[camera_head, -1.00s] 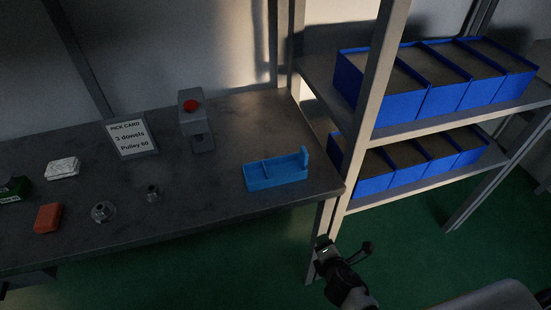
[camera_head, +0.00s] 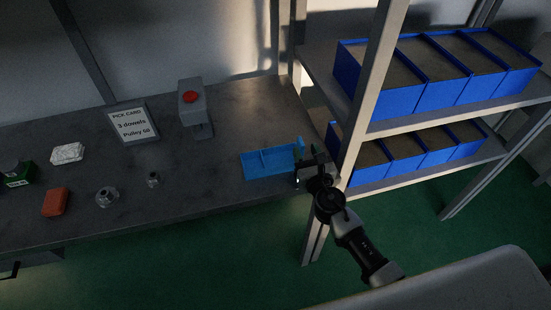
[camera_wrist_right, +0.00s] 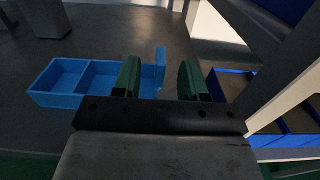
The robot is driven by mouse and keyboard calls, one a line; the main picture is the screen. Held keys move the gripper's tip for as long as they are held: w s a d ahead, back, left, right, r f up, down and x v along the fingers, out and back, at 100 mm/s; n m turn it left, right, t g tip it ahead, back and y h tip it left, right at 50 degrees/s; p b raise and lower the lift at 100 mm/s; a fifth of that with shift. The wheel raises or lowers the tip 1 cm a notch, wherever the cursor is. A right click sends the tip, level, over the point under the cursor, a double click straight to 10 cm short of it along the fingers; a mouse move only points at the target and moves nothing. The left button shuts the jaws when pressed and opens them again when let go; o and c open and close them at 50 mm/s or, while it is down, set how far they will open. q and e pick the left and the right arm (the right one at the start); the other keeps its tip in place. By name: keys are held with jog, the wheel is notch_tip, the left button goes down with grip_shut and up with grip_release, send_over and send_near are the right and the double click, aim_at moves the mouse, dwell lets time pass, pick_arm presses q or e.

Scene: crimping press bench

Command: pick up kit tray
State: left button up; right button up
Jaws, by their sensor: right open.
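The blue kit tray (camera_head: 262,164) lies on the bench near its right end, with a divider and a raised tab at its right end. In the right wrist view the tray (camera_wrist_right: 58,98) lies ahead and to the left, with its tab (camera_wrist_right: 160,64) between the fingers in the picture. My right gripper (camera_head: 306,160) is at the tray's right end and partly hides it. In the wrist view the right gripper (camera_wrist_right: 160,78) is open with two green fingers apart and nothing held. I cannot tell if the fingers touch the tray. My left gripper is not in view.
A grey press with a red button (camera_head: 192,98), a pick card (camera_head: 134,123), metal parts (camera_head: 107,196), and an orange block (camera_head: 56,202) stand on the bench (camera_head: 200,210). A shelf post (camera_head: 369,95) and blue bins (camera_head: 424,90) stand close right of the gripper.

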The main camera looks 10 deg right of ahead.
aim_at(303, 147)
jog(key=w, duration=0.5)
jog(key=shift+f, duration=0.3)
jog(key=shift+s+r, duration=0.1)
jog(key=shift+s, duration=0.05)
jog(key=shift+c, duration=0.9)
grip_shut()
